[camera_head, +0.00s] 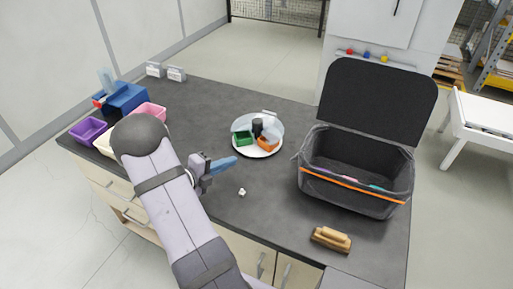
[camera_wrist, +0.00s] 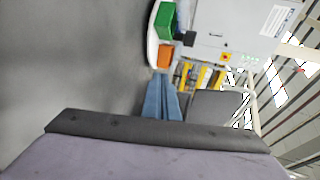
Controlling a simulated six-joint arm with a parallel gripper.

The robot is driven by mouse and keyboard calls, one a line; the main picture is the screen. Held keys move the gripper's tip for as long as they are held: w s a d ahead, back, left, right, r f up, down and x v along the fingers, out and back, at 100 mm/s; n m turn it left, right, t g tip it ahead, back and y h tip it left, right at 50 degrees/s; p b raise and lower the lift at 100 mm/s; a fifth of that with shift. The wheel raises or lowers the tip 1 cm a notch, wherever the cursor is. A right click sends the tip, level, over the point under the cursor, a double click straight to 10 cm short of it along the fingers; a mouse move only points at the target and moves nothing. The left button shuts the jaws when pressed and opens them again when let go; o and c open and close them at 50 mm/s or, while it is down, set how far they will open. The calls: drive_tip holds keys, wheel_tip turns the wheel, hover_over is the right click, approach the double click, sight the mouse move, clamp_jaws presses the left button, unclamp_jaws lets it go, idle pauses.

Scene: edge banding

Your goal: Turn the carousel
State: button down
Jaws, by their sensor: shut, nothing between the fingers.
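The carousel (camera_head: 260,150) is a round white plate on the dark worktop, with a black centre post and a clear cover over part of it. A green bin (camera_head: 244,138) sits on its left side and an orange bin (camera_head: 266,144) at its front right. In the wrist view the carousel's white edge (camera_wrist: 152,42) shows at the top, with the green bin (camera_wrist: 165,20) and orange bin (camera_wrist: 165,56). My gripper (camera_head: 234,161) has blue fingers, shut and empty, pointing at the plate's left front edge. It also shows in the wrist view (camera_wrist: 160,78). I cannot tell whether the fingertips touch the plate.
An open black lidded box (camera_head: 352,190) stands right of the carousel. A wooden brush (camera_head: 331,239) lies at the front edge. A small white piece (camera_head: 242,191) lies near my gripper. Purple (camera_head: 88,131), pink and blue bins are at the left. Worktop behind the carousel is clear.

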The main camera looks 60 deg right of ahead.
sight(265, 145)
drive_tip(key=p+x, duration=0.1)
drive_tip(key=x, duration=0.3)
drive_tip(key=r+p+x, duration=0.1)
drive_tip(key=p+x, duration=0.1)
drive_tip(key=x, duration=0.3)
drive_tip(key=p+x, duration=0.1)
drive_tip(key=x, duration=0.3)
drive_tip(key=shift+s+d+r, duration=0.1)
drive_tip(key=shift+d+r, duration=0.05)
drive_tip(key=shift+d, duration=0.5)
drive_tip(key=shift+s+d+b, duration=0.25)
drive_tip(key=shift+s+b, duration=0.3)
